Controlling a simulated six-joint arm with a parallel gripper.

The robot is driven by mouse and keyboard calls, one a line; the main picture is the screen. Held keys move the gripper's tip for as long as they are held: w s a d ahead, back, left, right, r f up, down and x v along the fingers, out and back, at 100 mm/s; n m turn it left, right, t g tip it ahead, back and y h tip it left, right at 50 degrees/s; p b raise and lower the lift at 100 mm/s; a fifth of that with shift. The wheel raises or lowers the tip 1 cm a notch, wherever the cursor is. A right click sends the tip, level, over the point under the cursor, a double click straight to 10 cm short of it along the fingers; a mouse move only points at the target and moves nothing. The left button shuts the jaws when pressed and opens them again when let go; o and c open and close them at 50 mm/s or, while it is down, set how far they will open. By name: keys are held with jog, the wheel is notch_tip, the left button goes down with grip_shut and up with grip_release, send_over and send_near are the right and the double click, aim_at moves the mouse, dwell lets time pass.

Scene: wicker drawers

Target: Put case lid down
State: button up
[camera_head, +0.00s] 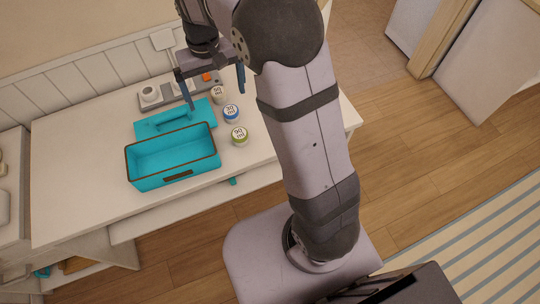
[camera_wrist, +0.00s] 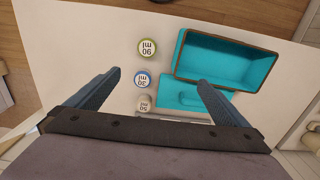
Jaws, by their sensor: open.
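The teal case lid (camera_head: 148,124) lies on the white table behind the open case, with its handle (camera_head: 166,120) facing up. The teal case (camera_head: 142,182) stands open and empty in front of it. My gripper (camera_head: 216,97) is open, with nothing between its fingers, above the back of the table near the lid and jars. In the wrist view, my gripper (camera_wrist: 159,79) spans the jars and the near edge of the lid (camera_wrist: 172,92); its right finger covers part of the lid. The case (camera_wrist: 222,60) shows beyond it. I cannot tell the exact finger height.
Three small labelled jars stand right of the lid and case: a beige one (camera_head: 217,94), a blue one (camera_head: 231,113) and a green one (camera_head: 239,136). A grey tray (camera_head: 148,104) with a white cup lies behind. The table's left part (camera_head: 75,180) is clear.

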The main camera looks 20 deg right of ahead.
jog(key=s+d+f, duration=0.2)
jog(key=s+d, duration=0.1)
jog(key=s, duration=0.7)
jog(key=s+d+f, duration=0.2)
jog(key=s+d, duration=0.1)
jog(key=s, duration=0.8)
jog(key=shift+f, duration=0.3)
